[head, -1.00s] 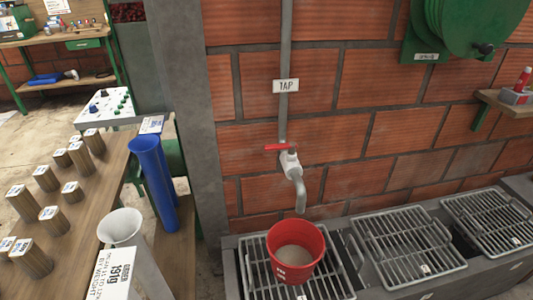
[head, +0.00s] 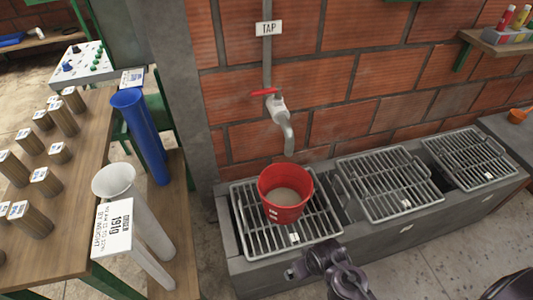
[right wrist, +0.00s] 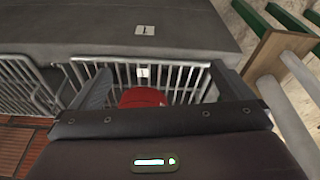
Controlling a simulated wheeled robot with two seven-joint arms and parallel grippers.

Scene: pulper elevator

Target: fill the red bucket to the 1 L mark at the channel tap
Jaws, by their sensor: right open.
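The red bucket (head: 285,208) stands upright on the left metal grate, below the tap spout (head: 288,140). Its inside shows a pale grey-beige surface; I cannot tell its level or read the bucket's markings. The tap's red handle (head: 264,93) lies crosswise, and no stream shows under the spout. My right gripper (right wrist: 160,78) is open in the right wrist view, with the red bucket (right wrist: 143,98) partly hidden behind its body, between the fingers. In the head view, dark parts of my arm show at the bottom, in front of the trough. My left gripper is out of view.
The grey trough (head: 262,258) carries three grates along the brick wall. A wooden table (head: 75,225) with several wooden blocks stands left. Blue tube (head: 147,135) and white funnel tube (head: 147,215) stand beside it. An orange scoop (head: 517,116) lies far right.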

